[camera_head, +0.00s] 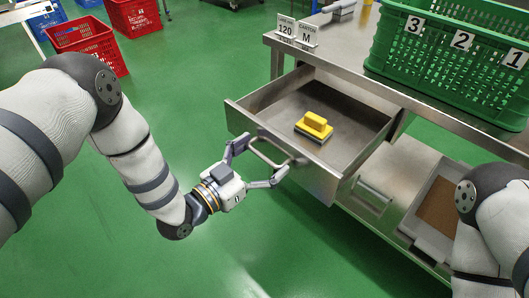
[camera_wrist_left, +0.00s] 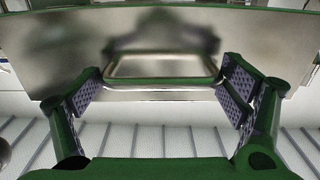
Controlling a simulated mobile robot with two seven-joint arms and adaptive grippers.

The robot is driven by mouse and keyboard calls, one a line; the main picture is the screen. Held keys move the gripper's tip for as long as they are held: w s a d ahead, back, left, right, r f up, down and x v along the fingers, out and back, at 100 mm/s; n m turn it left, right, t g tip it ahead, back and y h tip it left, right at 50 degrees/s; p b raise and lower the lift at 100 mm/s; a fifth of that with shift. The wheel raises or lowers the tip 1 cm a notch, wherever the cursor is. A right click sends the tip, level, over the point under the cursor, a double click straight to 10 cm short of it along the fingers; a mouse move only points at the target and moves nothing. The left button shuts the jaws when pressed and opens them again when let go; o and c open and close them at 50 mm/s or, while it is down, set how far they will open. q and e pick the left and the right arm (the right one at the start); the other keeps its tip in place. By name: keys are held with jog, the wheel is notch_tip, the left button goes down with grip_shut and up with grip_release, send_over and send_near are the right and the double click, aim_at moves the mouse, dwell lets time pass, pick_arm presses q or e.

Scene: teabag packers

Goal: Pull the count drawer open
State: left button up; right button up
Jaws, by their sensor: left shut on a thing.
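The count drawer (camera_head: 340,103) is a steel drawer standing well out from the bench, its inside showing. A yellow block with a dark base (camera_head: 315,127) lies in it. The drawer's bar handle (camera_head: 268,157) sticks out from its front panel; it also shows in the left wrist view (camera_wrist_left: 160,81). My left gripper (camera_head: 262,160) is shut on the handle, with one finger at each end of it. In the left wrist view the two textured finger pads (camera_wrist_left: 160,92) flank the handle. My right gripper is out of view; only part of that arm shows at the right edge.
The steel bench (camera_head: 420,107) carries a green crate (camera_head: 440,75) numbered 1 to 3 and small signs reading 120 and M. Below, a lower shelf holds a tray (camera_head: 412,230). Red crates (camera_head: 85,45) stand at the back left. Green floor before the drawer is clear.

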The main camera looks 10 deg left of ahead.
pick_arm(q)
jog(key=shift+f, duration=0.1)
jog(key=o, duration=1.4)
jog(key=shift+d, duration=0.1)
jog(key=shift+o, duration=0.2)
jog(key=v, duration=1.2)
